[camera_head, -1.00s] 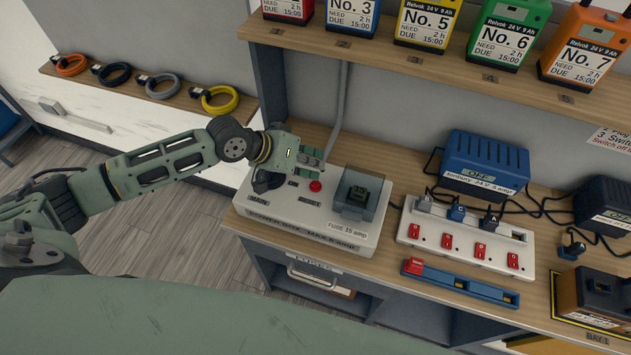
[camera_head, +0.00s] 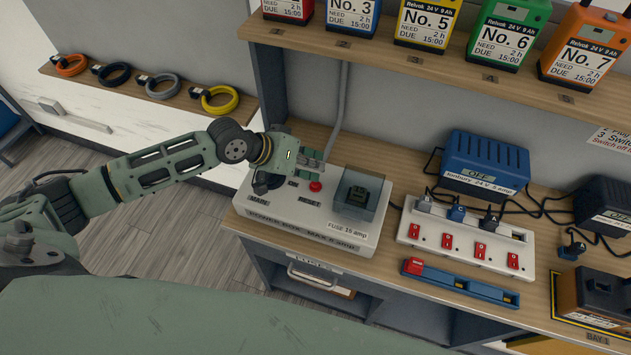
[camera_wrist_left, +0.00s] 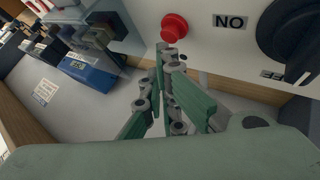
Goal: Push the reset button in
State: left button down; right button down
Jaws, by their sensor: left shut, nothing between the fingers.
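The reset button (camera_head: 316,186) is a red round cap on top of the cream power box (camera_head: 300,232), by the RESET label. It also shows in the left wrist view (camera_wrist_left: 174,28). My left gripper (camera_head: 314,165) is shut and empty, its fingers just behind the button in the head view. In the left wrist view the closed fingertips (camera_wrist_left: 170,55) appear right at the button's edge; I cannot tell whether they touch it. The black MAIN knob (camera_head: 263,184) is partly hidden under the gripper. My right gripper is not in view.
A clear-covered fuse holder (camera_head: 358,193) stands right of the button on the same box. A strip with red switches (camera_head: 465,238) and a blue charger (camera_head: 485,163) are further right. A shelf of batteries (camera_head: 425,63) overhangs the bench at the back.

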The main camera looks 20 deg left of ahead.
pick_arm(q)
jog(key=shift+f+b, duration=0.35)
jog(key=shift+f, duration=0.55)
dwell(0.8)
jog(key=shift+r, duration=0.15)
jog(key=shift+r+p, duration=1.05)
jog(key=shift+p, duration=0.1)
notch_tip(320, 180, up, 5)
jog(key=p, duration=0.5)
dwell(0.4)
